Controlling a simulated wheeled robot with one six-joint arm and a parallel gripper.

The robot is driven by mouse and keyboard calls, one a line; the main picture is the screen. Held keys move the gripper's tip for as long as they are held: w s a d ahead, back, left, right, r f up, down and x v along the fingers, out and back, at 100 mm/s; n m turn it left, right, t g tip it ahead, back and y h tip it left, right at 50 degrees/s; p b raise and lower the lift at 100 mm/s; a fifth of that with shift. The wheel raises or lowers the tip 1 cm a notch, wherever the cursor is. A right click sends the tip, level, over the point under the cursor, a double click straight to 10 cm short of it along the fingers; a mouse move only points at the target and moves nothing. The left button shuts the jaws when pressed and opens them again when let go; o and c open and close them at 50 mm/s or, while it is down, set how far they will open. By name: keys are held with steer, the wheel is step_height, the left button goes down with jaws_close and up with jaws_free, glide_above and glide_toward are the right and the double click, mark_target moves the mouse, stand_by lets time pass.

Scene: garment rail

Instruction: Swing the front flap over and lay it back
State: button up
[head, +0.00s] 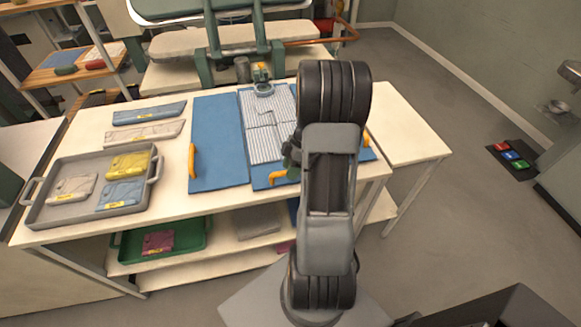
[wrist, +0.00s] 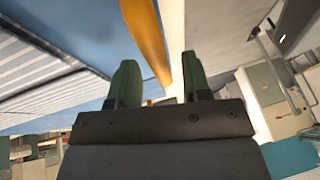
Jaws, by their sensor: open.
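A blue folding board lies flat on the table, with a grey-white striped garment (head: 262,135) on its middle. The front flap (head: 259,180) is a blue strip at the board's near edge, lying flat, with an orange handle (head: 278,178). My gripper (head: 290,158) is low over the board's near part, close to that handle, partly hidden by my arm. In the wrist view my gripper (wrist: 158,75) has its two green fingers apart, and an orange handle (wrist: 148,38) shows between them, not clasped. The striped garment (wrist: 38,62) lies to the left there.
The board's left panel (head: 216,140) lies flat and bare, with its own orange handle (head: 192,160). A grey tray (head: 39,212) of folded garments stands at the left. Two folded pieces lie behind it. My arm hides much of the right panel. The table's right end (head: 405,130) is clear.

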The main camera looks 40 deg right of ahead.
steer(key=shift+c, duration=0.3)
jaws_close()
stand_by(0.3)
